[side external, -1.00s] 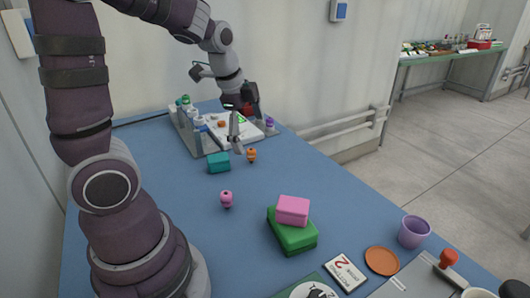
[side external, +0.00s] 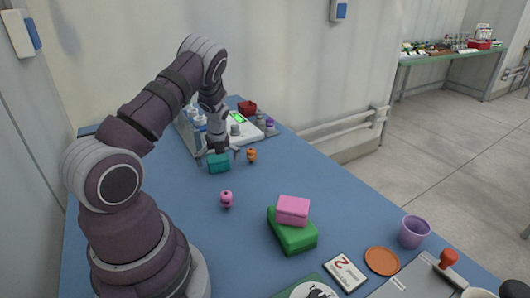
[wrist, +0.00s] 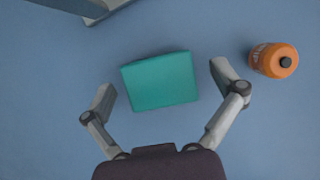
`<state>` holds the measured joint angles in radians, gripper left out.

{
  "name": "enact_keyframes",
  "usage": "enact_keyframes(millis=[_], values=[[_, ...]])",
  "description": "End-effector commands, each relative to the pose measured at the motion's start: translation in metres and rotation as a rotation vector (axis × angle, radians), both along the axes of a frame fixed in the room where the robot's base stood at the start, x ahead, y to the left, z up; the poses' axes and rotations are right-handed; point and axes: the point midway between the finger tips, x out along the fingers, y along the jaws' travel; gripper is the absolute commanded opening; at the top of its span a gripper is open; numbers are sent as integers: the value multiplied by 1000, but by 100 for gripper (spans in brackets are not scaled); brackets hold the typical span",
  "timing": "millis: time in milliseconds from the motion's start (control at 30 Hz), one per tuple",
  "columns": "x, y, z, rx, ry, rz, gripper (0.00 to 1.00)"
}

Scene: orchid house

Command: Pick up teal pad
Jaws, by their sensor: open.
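The teal pad (side external: 219,164) lies on the blue table towards the back, a small block-like thing. In the wrist view the teal pad (wrist: 160,81) lies slightly tilted between the two fingers. My gripper (side external: 218,152) points down over the pad. In the wrist view my gripper (wrist: 163,82) is open, with one finger on each side of the pad and a gap on both sides. I cannot tell how far above the table the fingertips are.
An orange bottle (wrist: 274,60) stands just right of the right finger, also in the side view (side external: 251,155). A grey rack (side external: 190,135) is behind. A pink figure (side external: 227,199) and a pink block (side external: 293,210) on a green block (side external: 291,236) stand nearer. Table between is clear.

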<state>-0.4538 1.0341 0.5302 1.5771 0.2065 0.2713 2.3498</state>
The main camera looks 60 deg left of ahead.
Motion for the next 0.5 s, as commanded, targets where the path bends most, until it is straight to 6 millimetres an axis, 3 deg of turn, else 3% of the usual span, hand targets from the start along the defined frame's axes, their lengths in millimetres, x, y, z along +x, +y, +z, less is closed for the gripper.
enact_keyframes(millis=[200, 500], values=[[0, 1, -2, 0, -1, 0, 94], [0, 0, -1, 0, 0, 0, 56]])
